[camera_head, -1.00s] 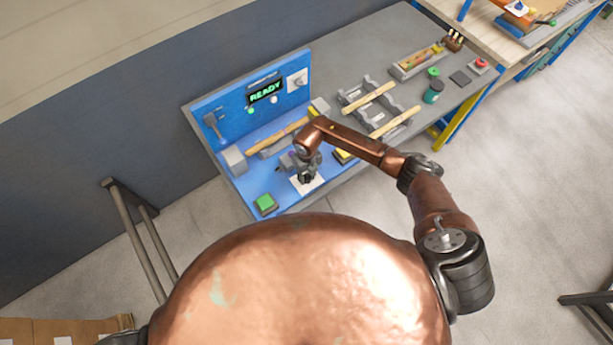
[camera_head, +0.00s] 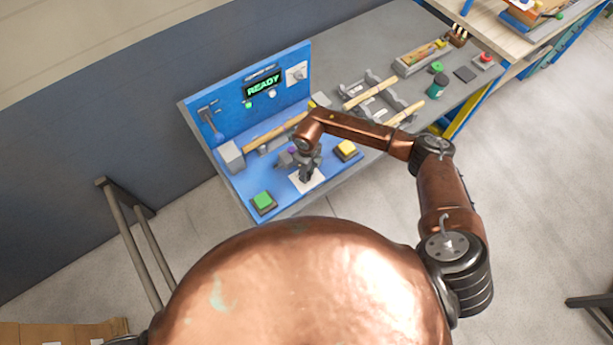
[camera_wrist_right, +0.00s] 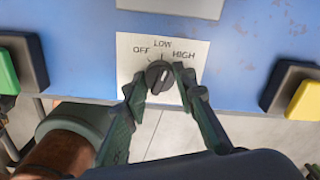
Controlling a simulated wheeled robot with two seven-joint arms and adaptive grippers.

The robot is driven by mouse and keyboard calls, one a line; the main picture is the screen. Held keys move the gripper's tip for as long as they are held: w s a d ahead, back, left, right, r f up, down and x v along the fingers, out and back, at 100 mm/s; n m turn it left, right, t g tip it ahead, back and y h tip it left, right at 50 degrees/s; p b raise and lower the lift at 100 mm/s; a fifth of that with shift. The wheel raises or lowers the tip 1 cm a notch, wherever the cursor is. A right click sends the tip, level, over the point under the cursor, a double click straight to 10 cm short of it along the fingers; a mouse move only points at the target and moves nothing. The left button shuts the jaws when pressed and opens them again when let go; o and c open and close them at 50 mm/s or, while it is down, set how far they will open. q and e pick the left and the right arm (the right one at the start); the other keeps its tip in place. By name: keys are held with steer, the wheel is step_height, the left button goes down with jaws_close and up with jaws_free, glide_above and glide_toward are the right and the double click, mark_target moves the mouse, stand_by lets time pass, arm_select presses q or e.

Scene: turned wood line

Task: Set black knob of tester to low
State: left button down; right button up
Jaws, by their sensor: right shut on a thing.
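The tester's black knob (camera_wrist_right: 159,77) sits on a white plate (camera_wrist_right: 128,55) marked OFF, LOW and HIGH, seen in the right wrist view. A pale line shows on the knob, but I cannot tell for sure which mark it points to. My right gripper (camera_wrist_right: 160,88) is shut on the knob, with one fingertip at each side. In the head view the right gripper (camera_head: 308,174) is over the white plate (camera_head: 306,184) at the front of the blue tester (camera_head: 228,112), and it hides the knob. The tester's display (camera_head: 262,85) reads READY. My left gripper is out of view.
A green button (camera_head: 263,201) lies left of the knob and a yellow button (camera_head: 346,149) right. A turned wooden piece (camera_head: 275,131) lies across the tester behind the gripper. A grey rack (camera_head: 372,85) and a green-lidded jar (camera_head: 437,86) stand farther right.

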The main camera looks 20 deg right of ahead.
steer(key=shift+n+b, duration=1.45)
steer(key=shift+n, duration=0.25)
steer(key=o, duration=1.2)
steer(key=shift+c, duration=0.2)
steer(key=shift+r, duration=0.2)
step_height(320, 180, up, 12)
steer(key=shift+f, duration=0.2)
